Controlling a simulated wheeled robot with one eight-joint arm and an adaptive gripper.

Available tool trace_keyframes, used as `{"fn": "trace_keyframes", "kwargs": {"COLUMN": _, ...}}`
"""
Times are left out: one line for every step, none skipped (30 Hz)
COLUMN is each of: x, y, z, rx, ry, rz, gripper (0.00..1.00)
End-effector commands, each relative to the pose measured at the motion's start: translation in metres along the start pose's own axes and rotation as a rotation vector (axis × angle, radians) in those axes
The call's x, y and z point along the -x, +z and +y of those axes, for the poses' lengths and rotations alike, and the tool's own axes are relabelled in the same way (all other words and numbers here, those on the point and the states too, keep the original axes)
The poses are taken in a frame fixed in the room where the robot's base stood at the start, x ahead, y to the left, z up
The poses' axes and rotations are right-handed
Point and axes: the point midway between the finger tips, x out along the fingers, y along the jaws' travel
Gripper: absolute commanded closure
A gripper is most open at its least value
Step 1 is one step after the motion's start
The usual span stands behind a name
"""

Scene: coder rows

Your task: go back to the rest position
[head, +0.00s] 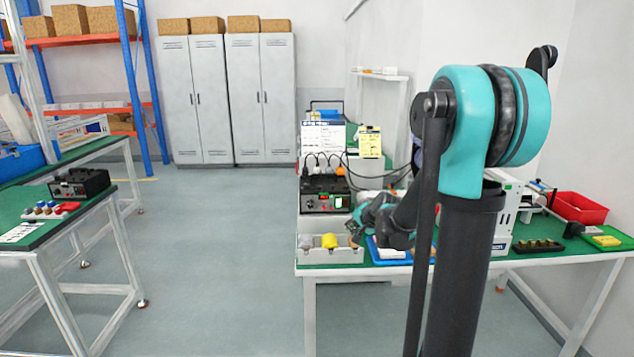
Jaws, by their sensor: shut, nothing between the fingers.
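My gripper (355,228) is at the end of my teal and black arm. It hangs over the front left part of the green-topped table, just above and beside a grey bin (330,257). The gripper is small in the head view; it is shut with nothing held. The bin contains a yellow thing (330,241) and a grey thing (306,241). A blue tray (386,258) with white contents lies right of the bin, partly hidden behind my arm.
A black device (325,194) with cables stands behind the bin. A red bin (578,207) and a green tray (606,240) are at the table's right. Another green bench (70,215) is at left. Open floor (215,260) lies between, with grey lockers (228,100) at the back.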

Motion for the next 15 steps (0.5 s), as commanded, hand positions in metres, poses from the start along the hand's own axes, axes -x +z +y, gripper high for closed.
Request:
{"fn": "trace_keyframes", "kwargs": {"x": 0.017, "y": 0.019, "z": 0.012, "rx": 0.061, "ry": 0.034, "rz": -0.02, "gripper": 1.0}}
{"fn": "trace_keyframes", "kwargs": {"x": 0.026, "y": 0.029, "z": 0.02, "rx": 0.101, "ry": 0.056, "rz": -0.033, "gripper": 1.0}}
{"fn": "trace_keyframes", "kwargs": {"x": 0.038, "y": 0.042, "z": 0.03, "rx": 0.153, "ry": 0.085, "rz": -0.05, "gripper": 1.0}}
{"fn": "trace_keyframes", "kwargs": {"x": 0.047, "y": 0.052, "z": 0.039, "rx": 0.191, "ry": 0.107, "rz": -0.062, "gripper": 1.0}}
{"fn": "trace_keyframes", "kwargs": {"x": 0.056, "y": 0.062, "z": 0.048, "rx": 0.228, "ry": 0.129, "rz": -0.077, "gripper": 1.0}}
{"fn": "trace_keyframes", "kwargs": {"x": 0.067, "y": 0.075, "z": 0.06, "rx": 0.278, "ry": 0.157, "rz": -0.095, "gripper": 1.0}}
{"fn": "trace_keyframes", "kwargs": {"x": 0.076, "y": 0.084, "z": 0.069, "rx": 0.316, "ry": 0.179, "rz": -0.108, "gripper": 1.0}}
{"fn": "trace_keyframes", "kwargs": {"x": 0.085, "y": 0.093, "z": 0.079, "rx": 0.352, "ry": 0.201, "rz": -0.123, "gripper": 1.0}}
{"fn": "trace_keyframes", "kwargs": {"x": 0.096, "y": 0.106, "z": 0.093, "rx": 0.401, "ry": 0.23, "rz": -0.143, "gripper": 1.0}}
{"fn": "trace_keyframes", "kwargs": {"x": 0.105, "y": 0.115, "z": 0.103, "rx": 0.436, "ry": 0.251, "rz": -0.158, "gripper": 1.0}}
{"fn": "trace_keyframes", "kwargs": {"x": 0.113, "y": 0.123, "z": 0.113, "rx": 0.472, "ry": 0.273, "rz": -0.174, "gripper": 1.0}}
{"fn": "trace_keyframes", "kwargs": {"x": 0.124, "y": 0.135, "z": 0.127, "rx": 0.517, "ry": 0.3, "rz": -0.195, "gripper": 1.0}}
{"fn": "trace_keyframes", "kwargs": {"x": 0.132, "y": 0.143, "z": 0.137, "rx": 0.55, "ry": 0.32, "rz": -0.209, "gripper": 1.0}}
{"fn": "trace_keyframes", "kwargs": {"x": 0.139, "y": 0.15, "z": 0.147, "rx": 0.579, "ry": 0.339, "rz": -0.225, "gripper": 1.0}}
{"fn": "trace_keyframes", "kwargs": {"x": 0.148, "y": 0.16, "z": 0.159, "rx": 0.617, "ry": 0.363, "rz": -0.243, "gripper": 1.0}}
